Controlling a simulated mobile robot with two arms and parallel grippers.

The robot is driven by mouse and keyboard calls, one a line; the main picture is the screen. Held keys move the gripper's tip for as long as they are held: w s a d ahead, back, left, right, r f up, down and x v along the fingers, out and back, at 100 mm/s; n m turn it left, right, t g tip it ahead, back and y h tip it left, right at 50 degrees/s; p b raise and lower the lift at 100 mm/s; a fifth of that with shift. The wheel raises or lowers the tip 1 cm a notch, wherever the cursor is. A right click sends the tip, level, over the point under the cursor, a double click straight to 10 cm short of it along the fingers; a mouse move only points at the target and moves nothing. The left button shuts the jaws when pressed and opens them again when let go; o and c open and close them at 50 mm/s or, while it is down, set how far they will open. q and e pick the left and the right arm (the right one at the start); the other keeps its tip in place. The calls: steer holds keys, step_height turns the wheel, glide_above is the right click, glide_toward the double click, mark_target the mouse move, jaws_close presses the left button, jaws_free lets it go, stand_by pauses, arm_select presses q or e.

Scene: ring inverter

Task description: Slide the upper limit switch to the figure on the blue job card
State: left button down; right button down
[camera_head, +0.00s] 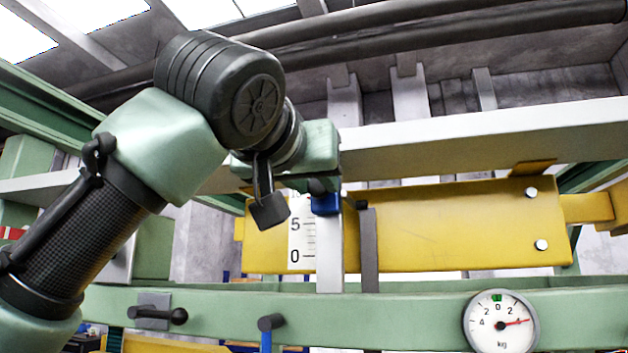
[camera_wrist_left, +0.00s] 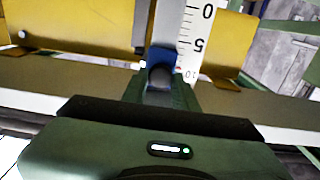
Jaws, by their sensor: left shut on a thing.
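The upper limit switch looks to be the blue slider (camera_head: 326,205) on an upright pale rail (camera_head: 330,262) in front of the yellow beam. My left gripper (camera_head: 320,187) is at its top and hides part of it. In the left wrist view the blue slider (camera_wrist_left: 163,57) has a dark round knob (camera_wrist_left: 160,76), and my left gripper (camera_wrist_left: 161,92) is shut on this knob. The white scale (camera_head: 302,240) beside the rail reads 0 and 5; 10 also shows in the wrist view, upside down. The slider stands between 5 and 10. I see no blue job card.
The yellow beam (camera_head: 440,225) lies behind the rail, with a dark grey upright bar (camera_head: 369,250) beside it. Below runs a green beam (camera_head: 400,317) with a kg dial (camera_head: 500,322), a black-knobbed lever (camera_head: 160,314) and a dark knob on a blue stem (camera_head: 266,338).

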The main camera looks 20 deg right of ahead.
arm_select(q)
steer(key=shift+f, duration=0.1)
steer(key=c, duration=1.1)
jaws_free()
steer(key=shift+s+a+b, duration=0.15)
steer(key=shift+s+b, duration=0.05)
steer(key=shift+b, duration=0.1)
steer(key=b+v, duration=0.3)
steer(key=v, duration=0.4)
steer(key=shift+s+a, duration=0.15)
steer(key=shift+s, duration=0.05)
